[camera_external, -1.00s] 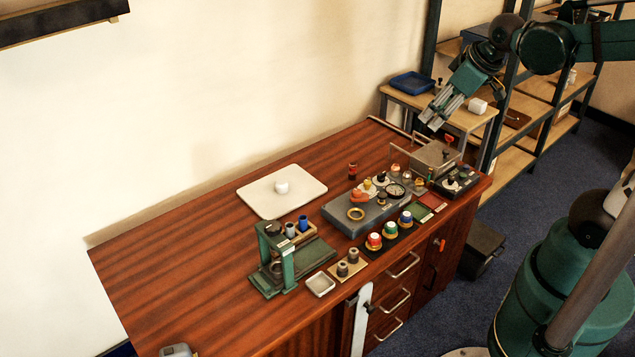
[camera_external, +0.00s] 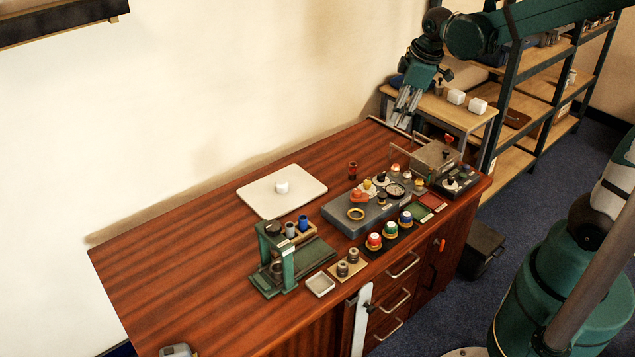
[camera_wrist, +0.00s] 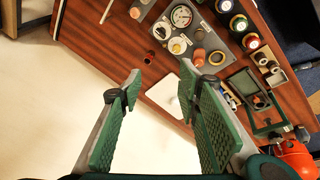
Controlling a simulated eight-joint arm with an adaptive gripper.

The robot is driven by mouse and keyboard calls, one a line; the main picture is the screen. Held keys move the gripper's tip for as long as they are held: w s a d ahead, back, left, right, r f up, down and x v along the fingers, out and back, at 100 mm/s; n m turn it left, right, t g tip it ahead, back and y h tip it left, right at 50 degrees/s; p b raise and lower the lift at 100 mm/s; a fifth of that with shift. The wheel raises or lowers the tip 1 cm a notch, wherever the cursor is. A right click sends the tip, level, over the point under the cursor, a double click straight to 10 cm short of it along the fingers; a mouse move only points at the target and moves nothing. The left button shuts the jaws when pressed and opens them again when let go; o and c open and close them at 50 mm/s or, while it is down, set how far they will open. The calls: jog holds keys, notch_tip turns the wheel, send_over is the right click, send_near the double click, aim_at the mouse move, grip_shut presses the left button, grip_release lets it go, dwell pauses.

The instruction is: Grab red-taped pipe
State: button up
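A small upright dark-red piece with a dark band (camera_external: 352,170), which looks like the red-taped pipe, stands on the wooden bench behind the grey manifold block (camera_external: 343,216). In the wrist view it is a small dark-red round shape (camera_wrist: 161,31), seen beyond my fingertips. The manifold with its gauge (camera_wrist: 181,16) is just past it. My gripper (camera_external: 405,118) is above the far end of the bench, pointing down. In the wrist view its green-padded fingers (camera_wrist: 165,82) are wide apart with nothing between them.
A white board (camera_external: 305,187) lies left of the red piece. Red (camera_external: 374,240), green (camera_external: 390,229) and blue (camera_external: 405,217) capped pieces stand in front of the manifold. The bench's left part is mostly clear.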

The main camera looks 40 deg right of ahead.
jog(key=w+f+n+g, duration=0.2)
jog(key=w+f+n, duration=0.2)
jog(key=w+f, duration=0.5)
jog(key=n+g+b, duration=0.1)
jog(key=n, duration=0.3)
send_over(353, 164)
jog(key=f, duration=1.2)
jog(key=shift+s+a+f, duration=0.1)
jog(key=shift+s+f, duration=0.1)
jog(key=shift+f, duration=0.2)
jog(key=shift+w+f+g, duration=0.2)
jog(key=shift+f+g, duration=0.1)
jog(key=shift+f, duration=0.3)
jog(key=shift+f+b, duration=0.3)
jog(key=shift+f, duration=1)
jog(key=shift+w+f+b, duration=0.1)
jog(key=shift+f+b, duration=0.8)
jog(key=shift+f, duration=1.7)
